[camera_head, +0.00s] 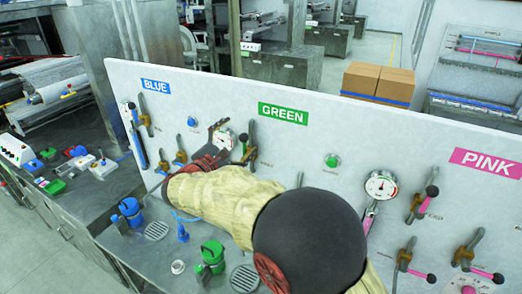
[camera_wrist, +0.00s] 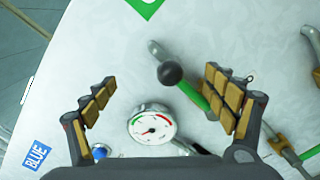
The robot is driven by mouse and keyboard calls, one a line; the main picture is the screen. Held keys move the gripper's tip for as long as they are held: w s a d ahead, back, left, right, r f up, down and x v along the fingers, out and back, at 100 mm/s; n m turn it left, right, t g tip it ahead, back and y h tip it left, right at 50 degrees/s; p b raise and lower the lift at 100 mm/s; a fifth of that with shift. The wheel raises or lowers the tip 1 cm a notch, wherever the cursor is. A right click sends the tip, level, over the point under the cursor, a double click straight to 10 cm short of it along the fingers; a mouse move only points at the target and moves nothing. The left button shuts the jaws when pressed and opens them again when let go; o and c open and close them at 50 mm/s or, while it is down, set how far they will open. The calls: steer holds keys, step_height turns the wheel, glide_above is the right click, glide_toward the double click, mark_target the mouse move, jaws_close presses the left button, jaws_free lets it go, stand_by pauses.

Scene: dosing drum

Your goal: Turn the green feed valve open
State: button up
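The GREEN sign (camera_head: 283,113) is on the white upright panel; a corner of it (camera_wrist: 146,6) shows in the wrist view. Below it is a valve (camera_head: 251,143) with a black-knobbed green lever. In the wrist view this green lever (camera_wrist: 192,94) slants down and right from its black knob (camera_wrist: 171,73); its lower end is hidden behind the right finger. My gripper (camera_wrist: 160,77) is open, its fingers wide apart. The knob lies between the fingers in the picture, nearer the right one; no contact shows. In the head view my gripper (camera_head: 222,136) is at the panel, left of the valve.
A round gauge (camera_wrist: 152,125) sits between the fingers, lower in the wrist view. Other valves stand close by on the right (camera_wrist: 280,146). BLUE (camera_head: 155,87) and PINK (camera_head: 486,162) signs mark neighbouring sections. A green-topped fitting (camera_head: 212,254) stands on the bench below my arm.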

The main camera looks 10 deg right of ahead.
steer(key=b+v, duration=0.1)
steer(key=v, duration=0.7)
steer(key=shift+s+a+b, duration=0.2)
steer(key=shift+s+b, duration=0.1)
